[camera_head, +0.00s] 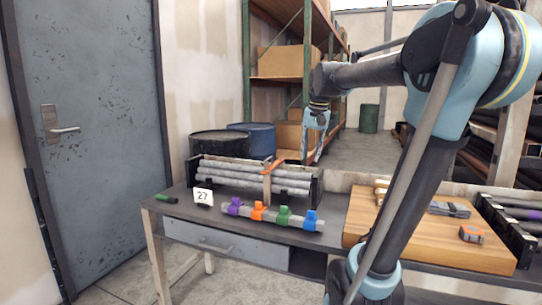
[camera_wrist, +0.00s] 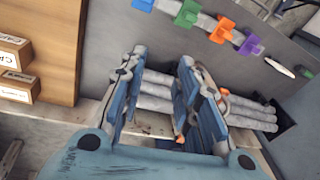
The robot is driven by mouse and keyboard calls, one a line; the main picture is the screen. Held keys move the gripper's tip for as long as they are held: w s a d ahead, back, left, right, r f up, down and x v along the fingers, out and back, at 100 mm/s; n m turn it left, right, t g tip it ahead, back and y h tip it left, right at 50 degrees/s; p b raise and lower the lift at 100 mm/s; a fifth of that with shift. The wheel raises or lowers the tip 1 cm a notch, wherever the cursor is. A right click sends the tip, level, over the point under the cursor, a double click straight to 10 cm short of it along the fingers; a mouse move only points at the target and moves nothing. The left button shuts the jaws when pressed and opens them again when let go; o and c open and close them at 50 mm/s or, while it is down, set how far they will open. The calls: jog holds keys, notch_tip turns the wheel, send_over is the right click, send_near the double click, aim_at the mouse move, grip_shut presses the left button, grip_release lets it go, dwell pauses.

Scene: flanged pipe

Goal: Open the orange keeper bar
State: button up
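The orange keeper bar (camera_head: 274,165) sits tilted at the top of an upright strap on the front of a dark rack (camera_head: 316,190) that holds grey pipes (camera_head: 230,179). In the wrist view a small orange part (camera_wrist: 224,92) shows beside the right finger; most of the bar is hidden or too small to make out there. My gripper (camera_head: 319,150) hangs above and right of the bar, near the rack's right end, apart from the bar. In the wrist view my gripper (camera_wrist: 162,62) is open, with its two blue fingers spread above the pipes and nothing between them.
Purple, orange, green and blue clamps (camera_head: 257,211) sit on a pipe in front of the rack. A number 27 card (camera_head: 203,196) stands at left. A wooden board (camera_head: 440,235) with tools lies at right. Drums (camera_head: 220,144) and shelving stand behind the bench.

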jog(key=w+a+r, duration=0.6)
jog(key=w+r, duration=0.2)
jog(key=w, duration=0.2)
jog(key=m, duration=0.2)
send_near(271, 157)
jog(key=shift+g+y, duration=0.4)
jog(key=f, duration=0.5)
jog(key=w+a+f, duration=0.1)
jog(key=f, duration=0.1)
jog(key=shift+w+f, duration=0.1)
jog(key=shift+f, duration=0.2)
grip_shut()
